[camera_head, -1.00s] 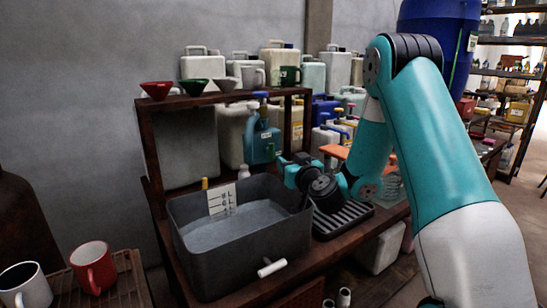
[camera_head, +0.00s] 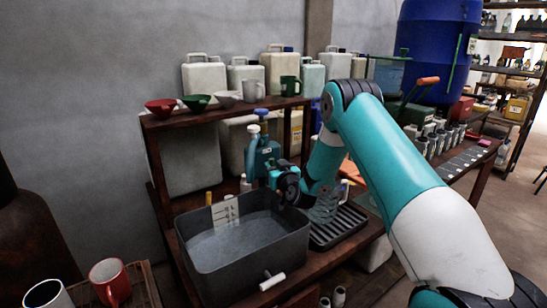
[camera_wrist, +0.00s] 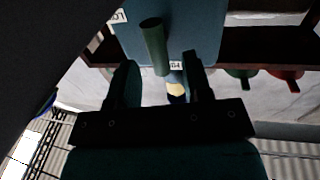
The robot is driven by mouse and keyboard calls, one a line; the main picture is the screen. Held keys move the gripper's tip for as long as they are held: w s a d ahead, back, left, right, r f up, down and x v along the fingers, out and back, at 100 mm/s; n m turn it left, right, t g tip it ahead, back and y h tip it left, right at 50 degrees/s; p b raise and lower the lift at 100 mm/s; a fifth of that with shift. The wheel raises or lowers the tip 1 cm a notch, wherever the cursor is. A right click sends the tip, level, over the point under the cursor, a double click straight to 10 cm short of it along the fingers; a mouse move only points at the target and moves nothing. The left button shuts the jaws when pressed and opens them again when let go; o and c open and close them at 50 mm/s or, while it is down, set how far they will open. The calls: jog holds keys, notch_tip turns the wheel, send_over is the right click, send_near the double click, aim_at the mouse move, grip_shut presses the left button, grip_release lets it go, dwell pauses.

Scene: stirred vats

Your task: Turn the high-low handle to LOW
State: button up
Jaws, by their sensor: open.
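In the wrist view a dark blue-green box (camera_wrist: 205,28) fills the top middle. It bears a white label starting "LO" (camera_wrist: 118,15) at upper left and a "HI" label (camera_wrist: 175,65) lower down. A short dark green rod-like handle (camera_wrist: 153,45) stands out from it, its lower end close to the "HI" label. My gripper (camera_wrist: 160,72) is open, one finger on each side of the handle's lower part; I cannot tell whether either touches it. In the head view my gripper (camera_head: 283,180) is near the back right of the grey tub; the handle cannot be made out there.
The grey tub (camera_head: 243,262) of liquid is just in front. A black slotted rack (camera_head: 338,228) stands right of it. A wooden shelf (camera_head: 215,112) with funnels and a mug runs behind. Cups (camera_head: 110,280) sit at lower left.

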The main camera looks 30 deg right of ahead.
jog(key=shift+w+d, duration=0.1)
jog(key=shift+w, duration=0.45)
grip_shut()
